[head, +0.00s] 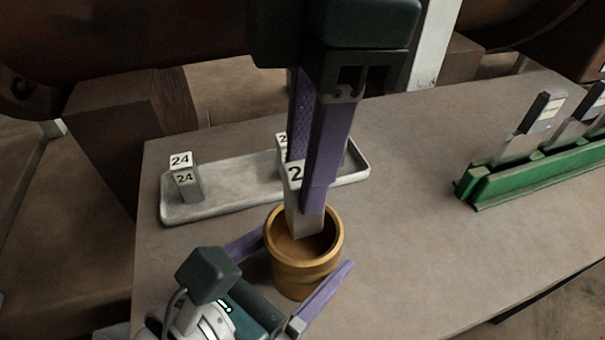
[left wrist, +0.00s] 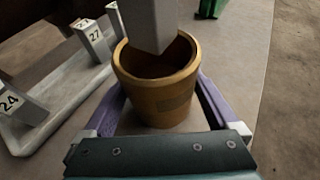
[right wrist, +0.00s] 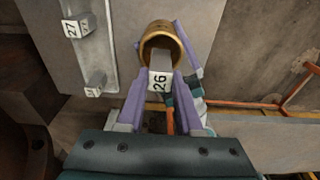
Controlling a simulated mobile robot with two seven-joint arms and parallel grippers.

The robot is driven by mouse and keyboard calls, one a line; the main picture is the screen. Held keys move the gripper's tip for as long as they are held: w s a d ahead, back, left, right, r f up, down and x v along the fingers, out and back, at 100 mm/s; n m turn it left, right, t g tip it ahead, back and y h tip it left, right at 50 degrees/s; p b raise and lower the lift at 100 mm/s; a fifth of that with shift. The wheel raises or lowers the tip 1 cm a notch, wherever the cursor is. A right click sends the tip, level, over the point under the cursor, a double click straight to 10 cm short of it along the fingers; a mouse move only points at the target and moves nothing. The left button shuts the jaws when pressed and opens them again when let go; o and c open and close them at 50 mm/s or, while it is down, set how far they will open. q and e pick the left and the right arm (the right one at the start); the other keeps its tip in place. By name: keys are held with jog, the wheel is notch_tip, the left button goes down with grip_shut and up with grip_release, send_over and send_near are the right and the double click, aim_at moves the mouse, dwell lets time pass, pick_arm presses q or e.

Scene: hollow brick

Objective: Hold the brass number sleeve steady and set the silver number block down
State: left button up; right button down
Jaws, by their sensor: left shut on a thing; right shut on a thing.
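The brass sleeve (head: 303,278) stands upright on the table, its round mouth facing up; it also shows in the left wrist view (left wrist: 160,103). My left gripper (head: 306,252) is shut around it, one finger on each side. My right gripper (head: 307,192) points down above the sleeve, shut on a silver number block (head: 294,174). The right wrist view reads 26 on this block (right wrist: 160,80). The block is roughly upright, its lower end at the sleeve's mouth; I cannot tell whether it is above or just inside the rim. The right fingers hide part of the block.
A pale shallow tray (head: 225,207) lies behind the sleeve. A block marked 24 (head: 183,178) stands at its left end, and a block marked 27 (left wrist: 94,42) farther along. A green rack (head: 520,165) with upright pieces stands at the right. The table between rack and sleeve is clear.

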jog(key=shift+f, duration=1.75)
jog(key=c, duration=0.5)
grip_release()
notch_tip(320, 180, up, 12)
jog(key=d, duration=0.1)
jog(key=shift+w+d, duration=0.2)
pick_arm(q)
jog(key=o, duration=1.6)
jog(key=shift+c, duration=0.2)
